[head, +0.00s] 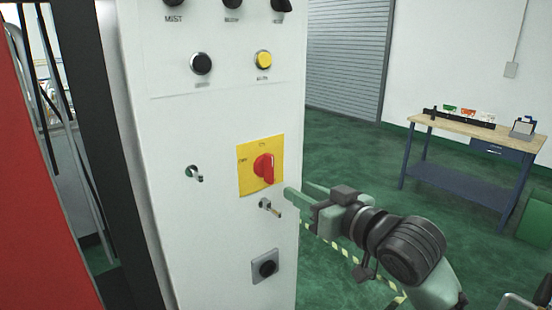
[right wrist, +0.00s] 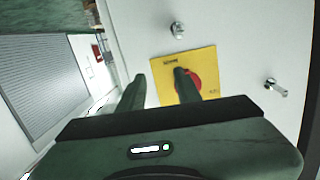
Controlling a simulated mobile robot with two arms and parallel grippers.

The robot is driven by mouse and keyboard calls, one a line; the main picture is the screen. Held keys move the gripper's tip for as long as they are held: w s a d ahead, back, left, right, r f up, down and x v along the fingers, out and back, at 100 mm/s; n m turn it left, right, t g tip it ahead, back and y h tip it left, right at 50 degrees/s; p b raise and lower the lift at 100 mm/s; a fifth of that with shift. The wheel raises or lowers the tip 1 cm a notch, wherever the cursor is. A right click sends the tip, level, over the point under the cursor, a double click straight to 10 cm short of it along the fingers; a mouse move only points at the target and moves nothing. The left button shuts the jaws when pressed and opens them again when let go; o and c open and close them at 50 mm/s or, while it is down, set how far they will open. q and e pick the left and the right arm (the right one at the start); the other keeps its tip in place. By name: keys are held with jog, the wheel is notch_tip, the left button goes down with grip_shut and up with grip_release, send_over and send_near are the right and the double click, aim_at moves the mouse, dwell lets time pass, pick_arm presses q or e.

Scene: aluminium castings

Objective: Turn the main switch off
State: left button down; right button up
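The main switch is a red rotary knob (head: 264,168) on a square yellow plate (head: 246,181) on the white cabinet front. Its handle stands roughly upright, toward the label at the top of the plate; another label is at the left. My right gripper (head: 298,188) is just right of the plate, fingers apart and empty. In the right wrist view, the gripper (right wrist: 159,76) is open, and one finger hides part of the red knob (right wrist: 195,81) on the yellow plate (right wrist: 204,58). Contact with the knob cannot be told. My left gripper is not in view.
A key switch (head: 270,208) sticks out just below the plate and another (head: 194,173) to its left. A workbench (head: 470,128) stands at the back right. Green floor is free between.

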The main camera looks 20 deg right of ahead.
jog(key=n+y, duration=0.1)
jog(key=y, duration=0.1)
send_near(272, 160)
jog(key=w, duration=0.1)
jog(key=shift+t, duration=0.4)
jog(key=p+x, duration=0.1)
jog(key=x, duration=0.1)
jog(key=p+x, duration=0.1)
jog(key=x, duration=0.1)
jog(key=p+x, duration=0.1)
jog(key=x, duration=0.1)
jog(key=shift+w+a+f, duration=0.2)
jog(key=shift+a, duration=0.2)
jog(key=shift+w+a+f+p, duration=0.1)
jog(key=shift+w+a+p, duration=0.1)
jog(key=shift+w+p, duration=0.25)
grip_shut()
